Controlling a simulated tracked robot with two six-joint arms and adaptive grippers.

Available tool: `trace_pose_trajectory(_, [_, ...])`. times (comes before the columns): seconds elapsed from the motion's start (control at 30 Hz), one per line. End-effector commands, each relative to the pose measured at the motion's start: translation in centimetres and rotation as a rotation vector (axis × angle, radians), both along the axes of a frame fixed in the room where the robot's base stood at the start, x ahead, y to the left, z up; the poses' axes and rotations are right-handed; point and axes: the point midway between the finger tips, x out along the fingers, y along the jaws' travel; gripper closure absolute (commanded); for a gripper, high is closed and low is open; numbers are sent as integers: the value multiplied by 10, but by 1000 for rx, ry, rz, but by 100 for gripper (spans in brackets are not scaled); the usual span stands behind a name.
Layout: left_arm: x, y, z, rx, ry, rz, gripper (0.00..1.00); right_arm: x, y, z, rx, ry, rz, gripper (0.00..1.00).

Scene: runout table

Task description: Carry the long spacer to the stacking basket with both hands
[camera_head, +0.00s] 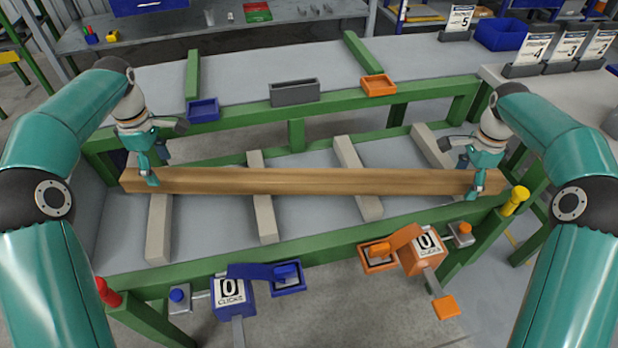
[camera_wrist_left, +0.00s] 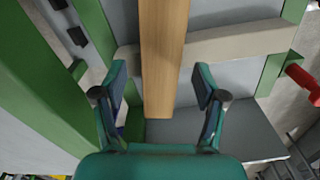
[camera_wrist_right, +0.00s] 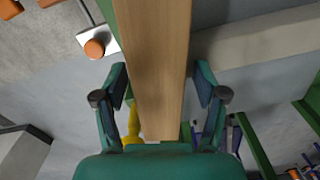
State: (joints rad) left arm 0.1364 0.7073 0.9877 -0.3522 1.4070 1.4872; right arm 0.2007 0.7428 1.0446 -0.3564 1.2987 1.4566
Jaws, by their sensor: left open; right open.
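The long spacer (camera_head: 310,181), a brown wooden beam, lies nearly level across the green-framed grey bed (camera_head: 200,258), which may be the stacking basket. Pale crossbars run under the beam; I cannot tell whether it touches them. My left gripper (camera_head: 155,166) is open at the beam's left end, its fingers on either side. In the left wrist view the beam (camera_wrist_left: 164,60) passes between the fingers with gaps. My right gripper (camera_head: 472,174) is open around the right end. In the right wrist view the beam (camera_wrist_right: 155,65) fills most of the space between the fingers.
Pale crossbars (camera_head: 262,216) span the bed. Behind it, a grey table holds a blue bin (camera_head: 203,110), a grey bin (camera_head: 294,92) and an orange bin (camera_head: 378,85). Blue (camera_head: 233,297) and orange (camera_head: 420,250) click counters stand at the front. A yellow-topped post (camera_head: 515,200) is near the right end.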

Motion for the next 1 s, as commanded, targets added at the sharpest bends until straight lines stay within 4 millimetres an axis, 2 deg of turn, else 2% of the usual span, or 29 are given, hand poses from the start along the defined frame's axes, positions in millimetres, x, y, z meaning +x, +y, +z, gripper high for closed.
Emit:
trace_pose_trajectory(0.03, [1, 0, 12, 0, -5, 0, 29, 0, 0, 0, 0, 0, 0, 29])
trace_pose_trajectory(0.2, [0, 0, 47, 0, -4, -1, 29, 0, 0, 0, 0, 0, 0, 29])
trace_pose_trajectory(0.4, [0, 0, 68, 0, 0, -1, 29, 0, 0, 0, 0, 0, 0, 29])
trace_pose_trajectory(0.57, [-1, -1, 75, -1, 1, -2, 29, 1, 0, 4, 0, -2, 0, 29])
trace_pose_trajectory(0.77, [-2, 0, 76, -1, 2, -2, 29, 1, 0, 28, -1, -4, 0, 29])
trace_pose_trajectory(1.0, [-1, 0, 75, -1, 2, -1, 29, 2, 0, 78, -1, -5, -1, 29])
